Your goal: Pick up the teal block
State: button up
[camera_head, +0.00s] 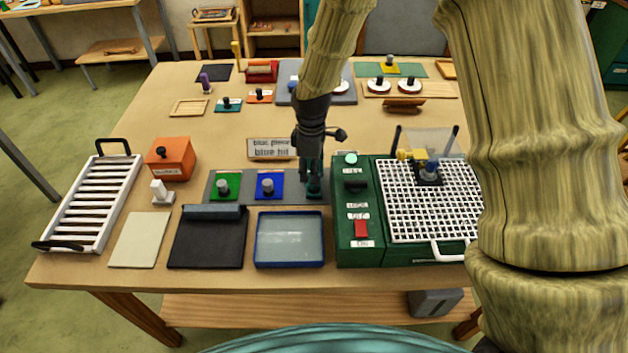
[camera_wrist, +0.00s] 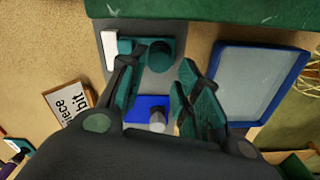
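A teal block (camera_head: 315,193) with a round knob stands at the right end of a grey mat (camera_head: 240,193), directly below my gripper (camera_head: 312,176). In the wrist view the teal block (camera_wrist: 158,52) lies just beyond the fingertips, its dark round knob showing in the gap. My gripper (camera_wrist: 158,66) points down with its two teal-padded fingers apart and nothing held between them. The left finger overlaps part of the block in that view; I cannot tell whether it touches.
A blue block (camera_head: 268,187) and a green block (camera_head: 223,187) stand left on the same mat. The green machine (camera_head: 354,232) is close on the right. A blue-rimmed tray (camera_head: 289,264) lies in front. A sign (camera_head: 271,148) stands behind. Another small teal piece (camera_head: 228,105) lies farther back.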

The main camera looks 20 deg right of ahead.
jog(key=shift+w+f, duration=0.55)
jog(key=shift+f, duration=0.05)
jog(key=shift+d+f+p, duration=0.1)
jog(key=shift+f+p, duration=0.15)
jog(key=shift+p, duration=0.3)
jog(key=shift+s+d+f+p, duration=0.1)
jog(key=shift+s+f+p, duration=0.15)
jog(key=shift+s, duration=0.2)
jog(key=shift+s+f+p, duration=0.1)
jog(key=shift+s+p, duration=0.15)
jog(key=shift+s, duration=0.15)
jog(key=shift+s+f, duration=0.25)
jog(key=shift+w+d+f+p, duration=0.15)
jog(key=shift+w+f, duration=0.2)
jog(key=shift+f, duration=0.25)
jog(key=shift+w+a+f+p, duration=0.15)
jog(key=shift+w+f, duration=0.2)
jog(key=shift+f, duration=0.2)
jog(key=shift+s+d+r, duration=0.1)
jog(key=shift+s+r, duration=0.1)
jog(key=shift+s, duration=0.05)
jog(key=shift+w, duration=0.1)
jog(key=shift+c, duration=1)
